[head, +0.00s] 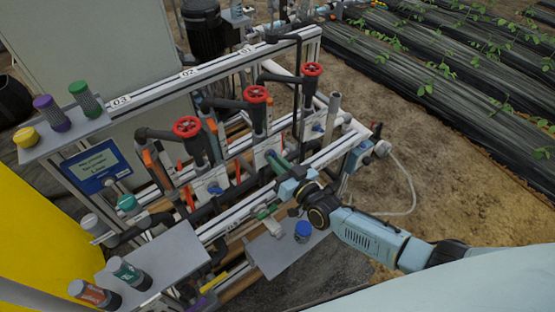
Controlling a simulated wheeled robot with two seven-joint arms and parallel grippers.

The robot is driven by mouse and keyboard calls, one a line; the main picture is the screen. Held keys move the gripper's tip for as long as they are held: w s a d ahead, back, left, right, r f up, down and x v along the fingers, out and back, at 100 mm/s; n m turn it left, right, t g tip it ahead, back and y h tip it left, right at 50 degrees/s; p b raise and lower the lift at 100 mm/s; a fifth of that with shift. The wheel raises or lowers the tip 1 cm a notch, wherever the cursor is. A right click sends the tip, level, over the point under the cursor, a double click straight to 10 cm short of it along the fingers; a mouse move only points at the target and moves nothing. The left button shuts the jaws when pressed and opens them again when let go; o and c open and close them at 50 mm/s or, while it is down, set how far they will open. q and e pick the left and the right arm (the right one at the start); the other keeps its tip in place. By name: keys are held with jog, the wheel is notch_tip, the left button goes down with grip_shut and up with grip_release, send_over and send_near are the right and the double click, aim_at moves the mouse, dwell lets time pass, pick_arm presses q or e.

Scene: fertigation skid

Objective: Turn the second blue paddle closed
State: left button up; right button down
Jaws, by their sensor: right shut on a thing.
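The skid has three lanes with labels 03, 02 and 01 from left to right, each with a red handwheel on top. A blue paddle (215,190) shows on the left lane's white panel, and another blue paddle (318,128) on the right lane's. My right gripper (275,160) reaches in from the lower right to the middle lane's white panel. It is shut at the second blue paddle (269,153), which it mostly hides, so the paddle's angle is hard to tell. My left gripper is out of view.
A grey shelf (268,256) with a blue-capped container (303,231) lies below my right arm. Metal rails (240,205) run across the front.

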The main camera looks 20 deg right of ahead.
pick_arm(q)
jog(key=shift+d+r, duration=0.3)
pick_arm(e)
jog(key=shift+n, duration=1)
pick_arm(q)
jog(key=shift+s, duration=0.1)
pick_arm(e)
jog(key=c, duration=1.5)
grip_release()
